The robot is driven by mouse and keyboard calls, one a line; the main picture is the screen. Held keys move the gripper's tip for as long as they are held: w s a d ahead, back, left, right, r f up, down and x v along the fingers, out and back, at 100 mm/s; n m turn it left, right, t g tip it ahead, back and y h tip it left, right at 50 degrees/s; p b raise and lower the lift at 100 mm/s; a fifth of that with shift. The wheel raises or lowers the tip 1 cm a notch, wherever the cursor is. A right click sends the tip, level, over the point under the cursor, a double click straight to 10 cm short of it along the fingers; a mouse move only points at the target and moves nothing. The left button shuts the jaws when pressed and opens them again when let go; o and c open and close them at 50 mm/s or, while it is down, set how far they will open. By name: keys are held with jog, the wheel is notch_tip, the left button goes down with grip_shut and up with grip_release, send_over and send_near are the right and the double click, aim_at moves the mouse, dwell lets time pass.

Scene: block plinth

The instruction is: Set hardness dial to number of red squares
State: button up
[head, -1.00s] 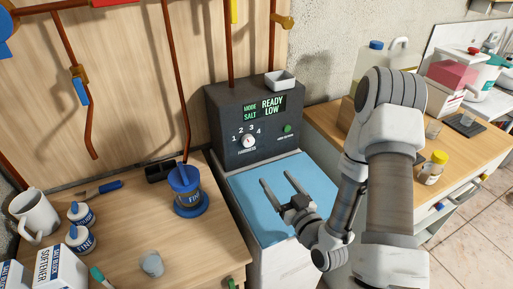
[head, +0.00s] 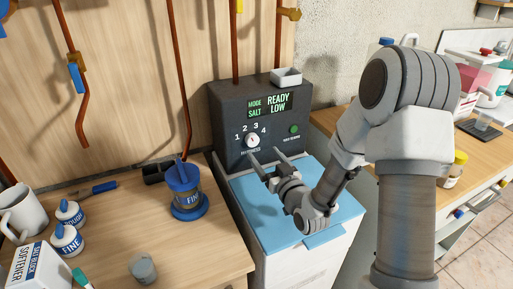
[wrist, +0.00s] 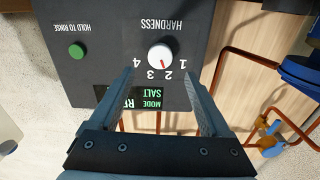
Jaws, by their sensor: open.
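The hardness dial (head: 252,141) is a small white knob on the front of the dark control box (head: 232,122), with numbers 1 to 4 around it. In the wrist view, upside down, the dial (wrist: 160,56) has a red mark that points about at 2. My gripper (head: 265,154) is open and empty in front of the box, its fingertips just below the dial's height. In the wrist view its fingers lie to either side of the dial and appear short of it. I can make out no red squares in these frames.
A green button (head: 294,129) and a lit display (head: 271,104) are on the same box. A small white tray (head: 286,77) sits on top. A blue lid (head: 300,225) lies below my gripper.

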aim_at(254, 141)
jog(key=x, duration=0.6)
jog(key=shift+w, duration=0.1)
grip_shut()
jog(key=shift+f, duration=0.1)
